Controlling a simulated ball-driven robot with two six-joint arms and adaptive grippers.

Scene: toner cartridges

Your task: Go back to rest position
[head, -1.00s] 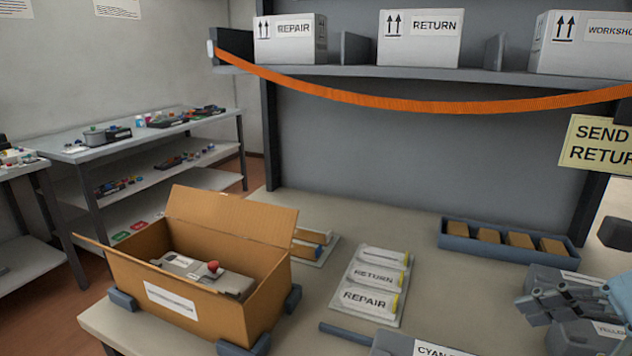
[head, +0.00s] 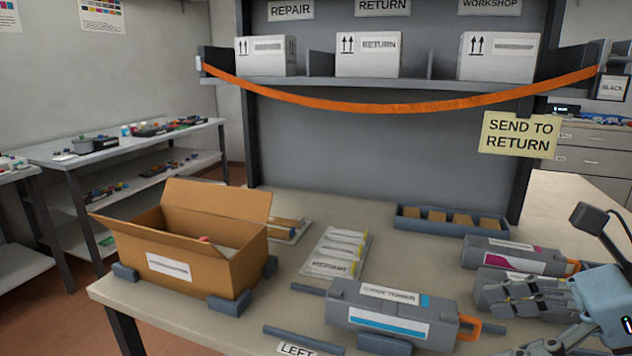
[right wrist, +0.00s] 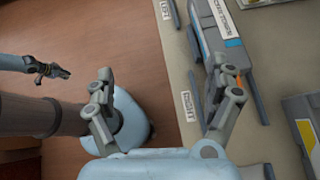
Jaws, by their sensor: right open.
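My right gripper (head: 528,298) comes in from the right in the head view, in front of the grey yellow-striped cartridge (head: 492,280). In the right wrist view its two fingers (right wrist: 165,98) are wide apart with nothing between them, and one fingertip overlaps the end of the cyan-striped cartridge (right wrist: 222,50). I cannot tell whether they touch. My left gripper (right wrist: 52,70) shows small at the left of the right wrist view, over the floor; its jaw state is unclear. It is out of the head view.
The cyan cartridge (head: 385,312) and magenta cartridge (head: 510,258) lie on the bench. An open cardboard box (head: 185,265) stands at the left, with its contents mostly hidden. A blue tray (head: 440,226) lies at the back. An orange strap (head: 400,108) hangs across the shelf.

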